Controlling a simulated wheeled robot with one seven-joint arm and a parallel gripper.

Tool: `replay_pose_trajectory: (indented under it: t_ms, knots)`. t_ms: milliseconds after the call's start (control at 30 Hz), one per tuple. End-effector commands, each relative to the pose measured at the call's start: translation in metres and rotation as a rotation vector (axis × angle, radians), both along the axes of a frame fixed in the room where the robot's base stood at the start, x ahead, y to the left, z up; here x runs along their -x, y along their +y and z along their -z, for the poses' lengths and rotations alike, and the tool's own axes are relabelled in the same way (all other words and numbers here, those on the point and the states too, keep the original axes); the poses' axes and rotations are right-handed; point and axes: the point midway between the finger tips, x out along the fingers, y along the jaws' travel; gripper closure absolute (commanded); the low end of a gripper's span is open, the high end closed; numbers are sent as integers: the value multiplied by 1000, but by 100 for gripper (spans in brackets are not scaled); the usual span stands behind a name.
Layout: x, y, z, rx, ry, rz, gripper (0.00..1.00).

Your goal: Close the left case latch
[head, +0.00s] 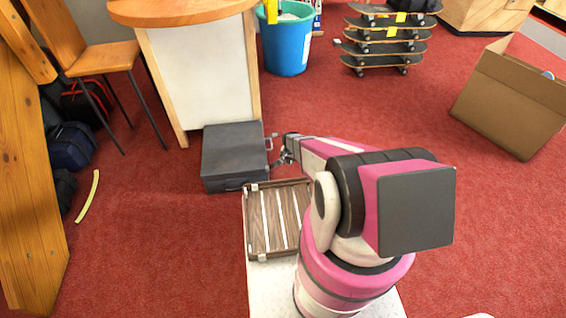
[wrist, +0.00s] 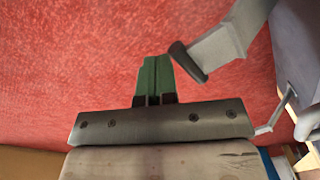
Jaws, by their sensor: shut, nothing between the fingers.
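A dark grey case (head: 228,152) stands shut on the red floor, left of my gripper. Two small metal latches stick out from its right side; I cannot tell which one is the left latch. The farther latch (head: 270,142) is beside my gripper (head: 284,156), and the nearer one is partly mixed up with the fingers in the head view. In the wrist view, my gripper (wrist: 156,80) is shut and empty, with its green fingers together. A silver latch arm (wrist: 225,42) with a dark end stands just right of the fingertips. Contact is unclear.
A slatted wooden tray (head: 250,222) with metal corners lies in front of the case. A white-sided counter (head: 200,85) stands behind it. A blue bucket (head: 287,45), stacked skateboards (head: 385,48) and a cardboard box (head: 510,100) stand farther off. Red floor is clear to the right.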

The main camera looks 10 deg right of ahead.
Motion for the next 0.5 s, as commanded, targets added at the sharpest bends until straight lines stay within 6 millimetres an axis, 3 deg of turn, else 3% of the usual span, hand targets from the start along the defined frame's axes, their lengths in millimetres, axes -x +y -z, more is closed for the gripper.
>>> replay_pose_trajectory:
  t_ms: [500]
  knots:
    - [0, 11, -10, 0, 1, 0, 100]
